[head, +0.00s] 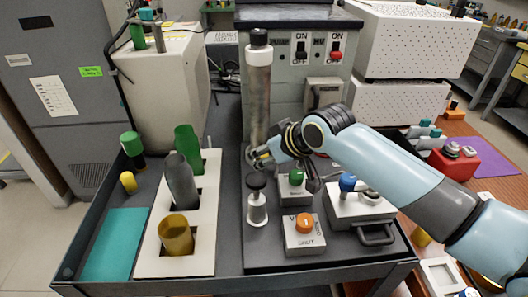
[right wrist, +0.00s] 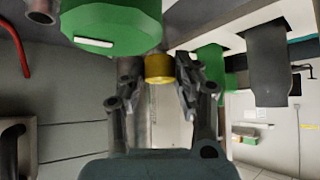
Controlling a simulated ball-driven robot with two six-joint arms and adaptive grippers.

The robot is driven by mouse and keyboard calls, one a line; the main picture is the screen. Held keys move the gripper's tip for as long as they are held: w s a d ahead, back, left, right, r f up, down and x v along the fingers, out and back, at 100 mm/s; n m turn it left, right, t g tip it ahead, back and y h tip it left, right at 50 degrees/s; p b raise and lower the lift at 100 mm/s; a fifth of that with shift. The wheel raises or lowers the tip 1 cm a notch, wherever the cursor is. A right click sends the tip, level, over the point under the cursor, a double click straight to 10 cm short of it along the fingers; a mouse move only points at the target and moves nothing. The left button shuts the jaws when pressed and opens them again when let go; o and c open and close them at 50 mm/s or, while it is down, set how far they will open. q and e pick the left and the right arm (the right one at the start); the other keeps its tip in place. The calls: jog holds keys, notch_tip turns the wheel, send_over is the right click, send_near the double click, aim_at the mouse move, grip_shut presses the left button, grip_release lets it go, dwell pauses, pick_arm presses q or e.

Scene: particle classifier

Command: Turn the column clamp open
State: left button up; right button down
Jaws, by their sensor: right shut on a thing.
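The column (head: 258,95) is an upright metal cylinder with a white collar and black cap, standing in front of the grey switch unit. My right gripper (head: 258,155) reaches in from the right at the column's foot. In the right wrist view its fingers (right wrist: 160,72) are shut around a small yellow knob (right wrist: 159,68) by the metal column; this appears to be the column clamp. The fingers hide much of the clamp in the head view, so I cannot tell how far it is turned. My left gripper is not in view.
A green knob on a small box (head: 296,177) is close beside my right gripper. A black-topped flask (head: 257,208), an orange-knob box (head: 304,235) and a blue-knob box (head: 360,208) stand nearby. A white rack (head: 147,258) holds bottles at left.

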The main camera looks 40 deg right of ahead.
jog(key=shift+d+n+y, duration=0.2)
jog(key=shift+n+y, duration=0.5)
jog(key=shift+n, duration=0.2)
jog(key=shift+w+f+n+y+b, duration=0.1)
jog(key=shift+n+y+b, duration=0.3)
jog(key=shift+n+b, duration=0.1)
jog(key=n+g+y+b, duration=0.1)
jog(key=n+y+b, duration=0.1)
jog(key=n+b, duration=0.1)
jog(key=n+g+y+b, duration=0.1)
jog(key=n+g+b, duration=0.1)
jog(key=n+b, duration=0.1)
jog(key=shift+w+d+f+y+b, duration=0.15)
jog(key=shift+y+b, duration=0.25)
jog(key=shift+b, duration=0.2)
jog(key=shift+r+n+g+y+b, duration=0.2)
jog(key=shift+n+g+y+b, duration=0.4)
jog(key=shift+n+g+b, duration=0.65)
jog(key=shift+n+t+b, duration=0.25)
jog(key=shift+b, duration=0.05)
jog(key=c, duration=1)
grip_release()
